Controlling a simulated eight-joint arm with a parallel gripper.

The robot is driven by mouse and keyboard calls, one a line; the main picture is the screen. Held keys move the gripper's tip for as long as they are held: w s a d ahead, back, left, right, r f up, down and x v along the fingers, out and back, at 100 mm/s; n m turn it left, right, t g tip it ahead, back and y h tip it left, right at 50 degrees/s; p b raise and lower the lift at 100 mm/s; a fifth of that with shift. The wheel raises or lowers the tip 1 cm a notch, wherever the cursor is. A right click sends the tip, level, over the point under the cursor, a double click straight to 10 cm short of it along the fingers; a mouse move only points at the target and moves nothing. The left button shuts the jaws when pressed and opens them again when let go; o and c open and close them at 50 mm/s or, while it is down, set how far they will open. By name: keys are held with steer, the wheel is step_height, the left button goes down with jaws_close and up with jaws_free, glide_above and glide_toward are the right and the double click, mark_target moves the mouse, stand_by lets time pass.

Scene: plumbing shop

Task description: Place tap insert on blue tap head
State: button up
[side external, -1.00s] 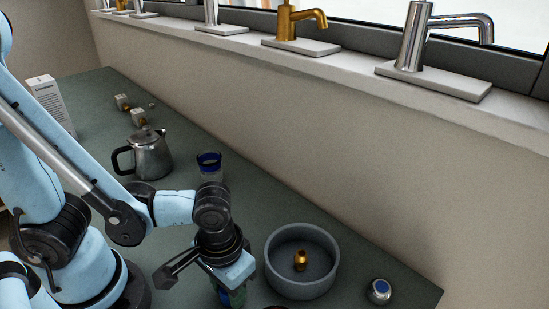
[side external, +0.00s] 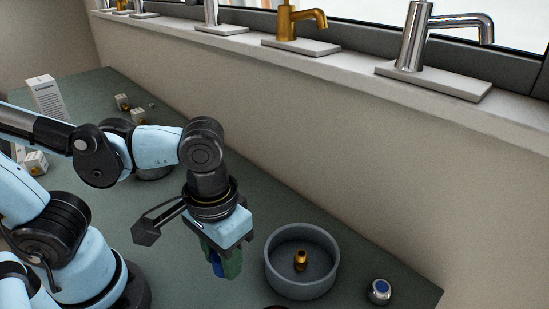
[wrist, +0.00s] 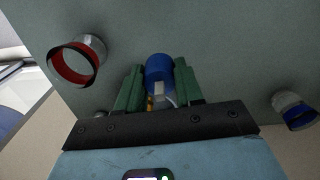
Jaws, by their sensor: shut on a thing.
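My gripper (side external: 222,268) has green fingers shut on a blue cylindrical piece (wrist: 160,68), apparently the tap insert. A pale part and a bit of brass show at its near end in the wrist view. The held piece is also partly visible in the side view (side external: 217,265), above the dark green bench. A hollow metallic piece with a blue rim (wrist: 293,111), which looks like the blue tap head, is on the bench at the right of the wrist view, apart from my gripper. My arm hides it in the side view.
A similar red-rimmed piece (wrist: 77,62) is left in the wrist view. A grey bowl (side external: 302,284) holding a brass piece (side external: 300,260) stands right of my gripper. Small boxes (side external: 123,102) stand behind.

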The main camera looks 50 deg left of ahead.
steer(key=shift+w+d+r, duration=0.15)
steer(key=shift+d+r, duration=0.05)
steer(key=shift+r, duration=0.05)
steer(key=w+d+r, duration=0.1)
steer(key=w+d, duration=0.2)
steer(key=d, duration=0.4)
steer(key=w+d+r+m, duration=0.1)
steer(key=w+d+r, duration=0.15)
steer(key=d, duration=0.45)
steer(key=w+d, duration=0.4)
steer(key=d, duration=0.3)
glide_above(382, 286)
step_height(382, 286, down, 6)
steer(key=shift+f, duration=2.2)
steer(key=o, duration=1)
steer(key=shift+f, duration=0.1)
